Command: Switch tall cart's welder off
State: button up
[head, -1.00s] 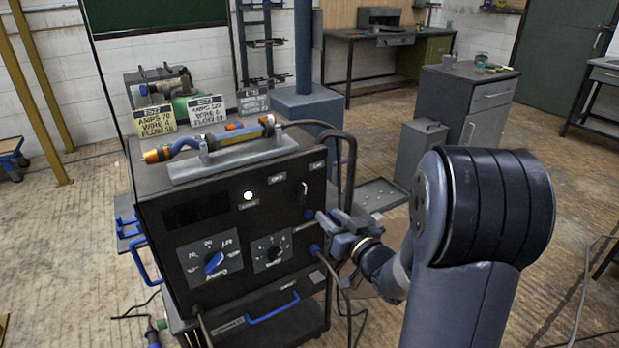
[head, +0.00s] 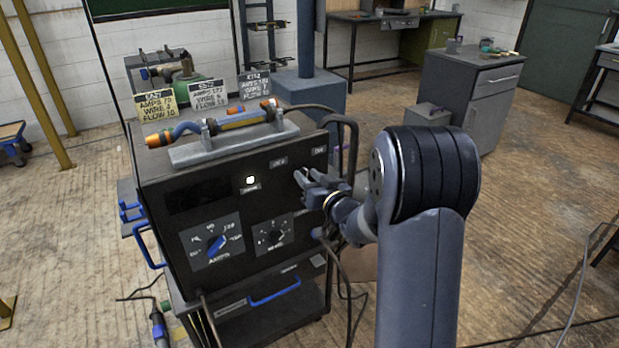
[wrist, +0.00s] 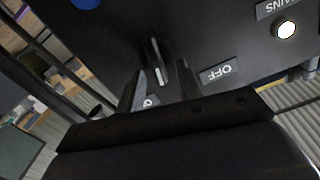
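The welder (head: 187,268) is a dark box on a cart, with a glowing white lamp (head: 250,180) on its front. The lamp also glows in the wrist view (wrist: 286,28). The welder's black switch lever (wrist: 155,60) shows in the wrist view, beside an OFF label (wrist: 217,72); another label is mostly hidden by my gripper. My gripper (wrist: 160,80) is open, with its fingertips on either side of the lever's line. I cannot tell whether they touch it. In the head view my gripper (head: 304,178) is at the panel's upper right and covers the lever.
An AMPS dial (head: 217,244) and a smaller dial (head: 274,235) sit lower on the panel. A torch on a grey holder (head: 235,146) and several signs stand on top. A cable and hoop are right of the cart.

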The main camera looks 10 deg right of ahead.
grip_shut()
dwell(0.3)
jog(key=shift+f+b, duration=0.1)
jog(key=shift+b, duration=0.3)
jog(key=n+b, duration=0.3)
jog(key=a+n+b, duration=0.1)
jog(key=n+b, duration=0.2)
jog(key=b, duration=0.1)
jog(key=n+b, duration=0.4)
jog(key=shift+s+a+f, duration=0.15)
jog(key=shift+s+a, duration=0.05)
jog(key=shift+s, duration=0.05)
jog(key=shift+n, duration=0.3)
